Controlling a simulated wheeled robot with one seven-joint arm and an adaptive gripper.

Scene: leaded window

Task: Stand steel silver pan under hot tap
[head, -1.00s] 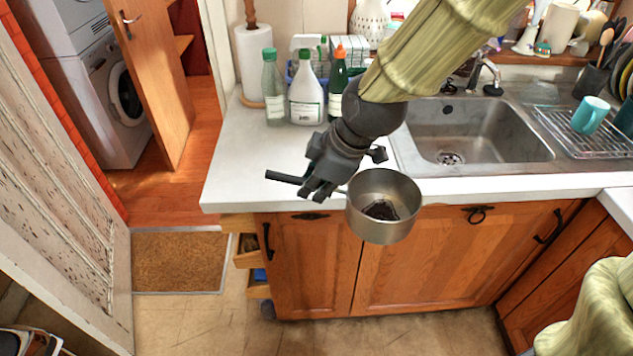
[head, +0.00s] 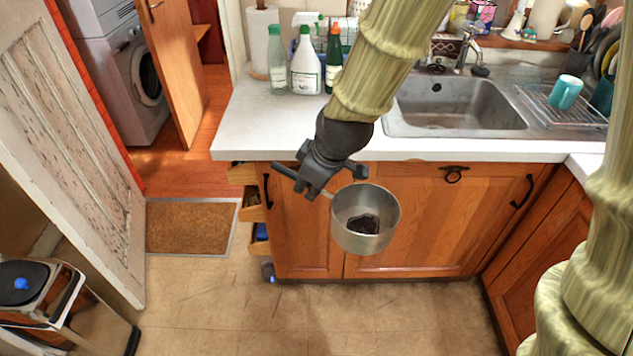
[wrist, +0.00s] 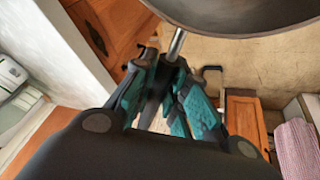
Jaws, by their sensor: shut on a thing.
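A steel silver pan (head: 350,238) with a dark handle hangs in front of the counter's front edge, before the cupboard doors. Something dark shows inside the pan. My gripper (head: 308,186) is shut on the pan's handle. In the wrist view my gripper's fingers (wrist: 170,105) close around the handle, and the pan's underside or side (wrist: 245,18) shows at the top. The tap (head: 467,45) stands behind the sink (head: 460,105), farther back and right of the pan. Which tap lever is hot cannot be told.
Bottles (head: 305,62) stand on the counter (head: 255,125) left of the sink. A teal mug (head: 565,92) sits on a drying rack (head: 590,118) at right. Drawers (head: 252,212) stand open at the cupboard's left end. The floor (head: 290,325) in front is clear.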

